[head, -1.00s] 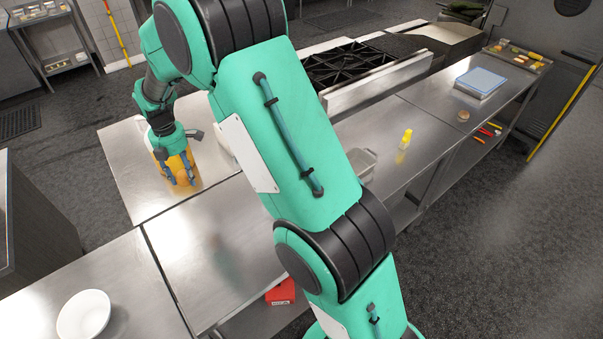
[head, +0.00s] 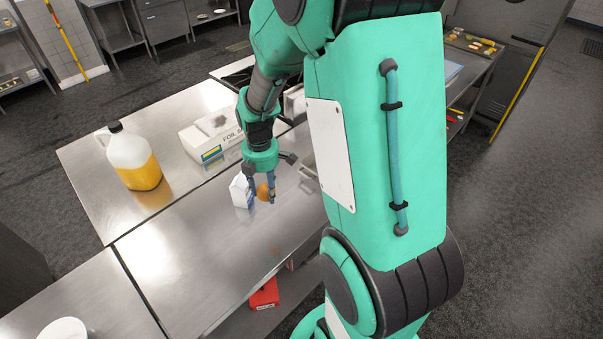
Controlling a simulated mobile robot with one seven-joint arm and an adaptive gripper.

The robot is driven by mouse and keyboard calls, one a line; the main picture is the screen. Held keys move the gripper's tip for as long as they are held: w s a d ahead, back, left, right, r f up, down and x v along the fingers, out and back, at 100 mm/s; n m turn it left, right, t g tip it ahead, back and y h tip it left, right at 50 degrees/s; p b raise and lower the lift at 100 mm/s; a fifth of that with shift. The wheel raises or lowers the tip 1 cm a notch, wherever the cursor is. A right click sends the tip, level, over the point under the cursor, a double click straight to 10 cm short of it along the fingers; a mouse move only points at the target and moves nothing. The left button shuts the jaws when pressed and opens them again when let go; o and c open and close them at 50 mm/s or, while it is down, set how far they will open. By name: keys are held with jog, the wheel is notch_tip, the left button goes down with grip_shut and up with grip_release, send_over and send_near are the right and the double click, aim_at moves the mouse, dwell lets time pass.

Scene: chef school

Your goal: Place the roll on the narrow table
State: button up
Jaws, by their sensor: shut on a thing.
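My gripper (head: 261,193) is shut on a small brown-orange roll (head: 263,192), which shows between its fingers. They hang over the middle steel table (head: 205,240), near its far side. I cannot tell whether the roll touches the surface. A white carton (head: 240,190) stands just left of the fingers. Several steel tables stand side by side, and I cannot tell from the view which one is the narrow table.
A jug of yellow-orange liquid (head: 134,160) and a foil box (head: 209,142) stand on the farther steel table (head: 90,165). A white bowl (head: 62,329) is at the lower left. A red box (head: 265,293) lies below the middle table. The middle table's near part is clear.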

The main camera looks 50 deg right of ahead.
jog(key=s+d+f+m, duration=0.2)
jog(key=s+d+m, duration=0.15)
jog(key=s, duration=1.05)
jog(key=shift+n, duration=0.35)
jog(key=shift+w+f, duration=0.15)
jog(key=shift+f, duration=2.3)
jog(key=shift+w+f, duration=0.1)
jog(key=shift+f, duration=2.3)
jog(key=shift+w+d, duration=0.1)
jog(key=shift+w, duration=0.05)
send_over(293, 206)
jog(key=shift+w+f, duration=0.1)
jog(key=shift+f, duration=0.65)
jog(key=shift+f, duration=1.75)
jog(key=shift+f, duration=0.15)
